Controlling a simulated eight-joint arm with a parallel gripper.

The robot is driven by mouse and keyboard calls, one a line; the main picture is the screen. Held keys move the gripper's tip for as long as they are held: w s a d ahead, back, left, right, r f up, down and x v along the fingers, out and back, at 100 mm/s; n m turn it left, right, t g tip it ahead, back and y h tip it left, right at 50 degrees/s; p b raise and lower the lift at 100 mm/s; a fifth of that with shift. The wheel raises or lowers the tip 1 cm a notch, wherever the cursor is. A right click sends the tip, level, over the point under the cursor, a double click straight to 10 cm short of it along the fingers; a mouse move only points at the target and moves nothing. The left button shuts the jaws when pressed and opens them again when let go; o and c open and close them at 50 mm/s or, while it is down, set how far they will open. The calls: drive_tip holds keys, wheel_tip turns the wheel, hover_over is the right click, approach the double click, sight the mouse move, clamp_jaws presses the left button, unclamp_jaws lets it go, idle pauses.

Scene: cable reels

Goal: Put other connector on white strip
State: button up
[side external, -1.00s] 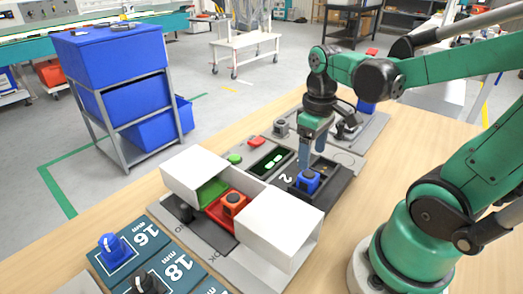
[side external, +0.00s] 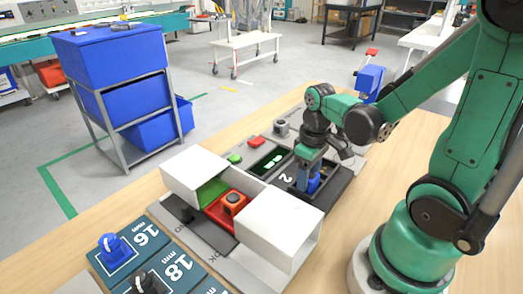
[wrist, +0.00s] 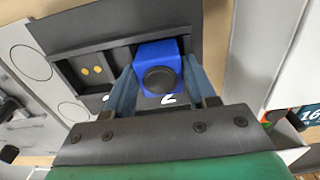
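A blue block with a round dark top (wrist: 160,78) sits in the dark tray marked 2 (wrist: 215,25). In the side view this blue block (side external: 313,185) is partly hidden by my gripper (side external: 310,170). My gripper (wrist: 160,85) is lowered over it, one finger on each side. No clear gap shows between fingers and block, but I cannot tell whether they grip it. An orange block with a dark top (side external: 233,202) stands on a red pad between two white boxes. I cannot pick out a white strip with certainty.
The near white box (side external: 270,235) and far white box (side external: 200,172) stand left of the tray. Blue and black knobs (side external: 112,247) sit on numbered plates at front left. A grey knob (side external: 281,128) and red button (side external: 257,142) lie beyond the tray.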

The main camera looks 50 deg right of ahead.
clamp_jaws()
wheel_tip(320, 180, up, 8)
drive_tip(key=shift+f, duration=0.2)
drive_tip(key=shift+d, duration=0.1)
drive_tip(key=d, duration=0.3)
drive_tip(key=w+d, duration=0.1)
drive_tip(key=d, duration=0.1)
drive_tip(key=shift+f, duration=0.35)
drive_tip(key=d+f, duration=0.1)
drive_tip(key=d, duration=0.3)
drive_tip(key=s+d+f, duration=0.1)
drive_tip(key=d, duration=0.3)
drive_tip(key=s+d+f, duration=0.1)
drive_tip(key=d+f, duration=0.1)
drive_tip(key=d, duration=0.2)
drive_tip(key=shift+s, duration=0.25)
wheel_tip(320, 180, down, 3)
drive_tip(key=shift+d, duration=0.1)
drive_tip(key=shift+f, duration=0.65)
